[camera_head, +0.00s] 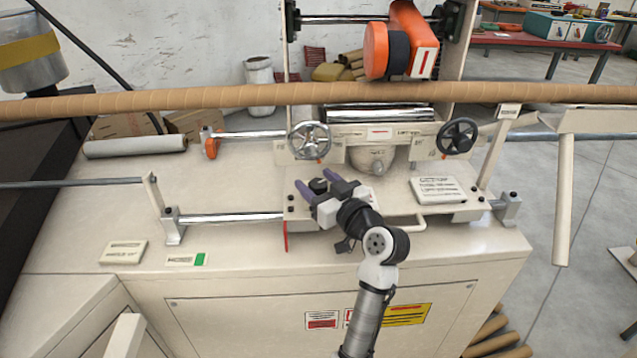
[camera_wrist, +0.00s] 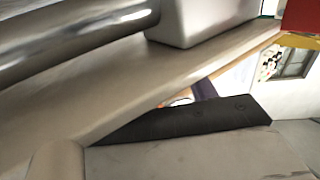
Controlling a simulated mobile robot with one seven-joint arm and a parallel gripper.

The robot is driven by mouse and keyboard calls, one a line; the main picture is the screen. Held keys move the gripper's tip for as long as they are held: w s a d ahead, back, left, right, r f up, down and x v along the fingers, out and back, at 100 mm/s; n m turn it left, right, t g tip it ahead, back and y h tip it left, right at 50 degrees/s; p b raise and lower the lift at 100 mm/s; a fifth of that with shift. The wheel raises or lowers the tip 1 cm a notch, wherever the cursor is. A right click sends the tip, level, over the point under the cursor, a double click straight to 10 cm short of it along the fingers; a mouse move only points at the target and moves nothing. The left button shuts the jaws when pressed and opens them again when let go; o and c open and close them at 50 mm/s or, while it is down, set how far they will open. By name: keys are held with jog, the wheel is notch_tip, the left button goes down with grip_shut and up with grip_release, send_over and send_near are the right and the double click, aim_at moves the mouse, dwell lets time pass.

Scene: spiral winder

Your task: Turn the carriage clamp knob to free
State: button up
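The carriage (camera_head: 392,208) is a cream plate on polished rods at the middle of the machine. A small black knob (camera_head: 318,186), seemingly the clamp knob, stands on its left part. My gripper (camera_head: 315,180) reaches over the carriage from the front. Its two purple fingers are apart, one on each side of the black knob in the head view. I cannot tell whether they touch it. The wrist view shows a polished rod (camera_wrist: 70,32), cream surfaces and a dark bar (camera_wrist: 190,120) close up; the knob cannot be made out there.
A silver handwheel (camera_head: 309,140) and a black handwheel (camera_head: 458,136) stand behind the carriage. A lettered block (camera_head: 437,190) lies on its right part. A long brown tube (camera_head: 200,98) crosses above. The cream deck (camera_head: 90,215) at left is mostly clear.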

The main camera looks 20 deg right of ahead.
jog(key=b+v, duration=0.3)
jog(key=v, duration=1.1)
jog(key=shift+w, duration=0.1)
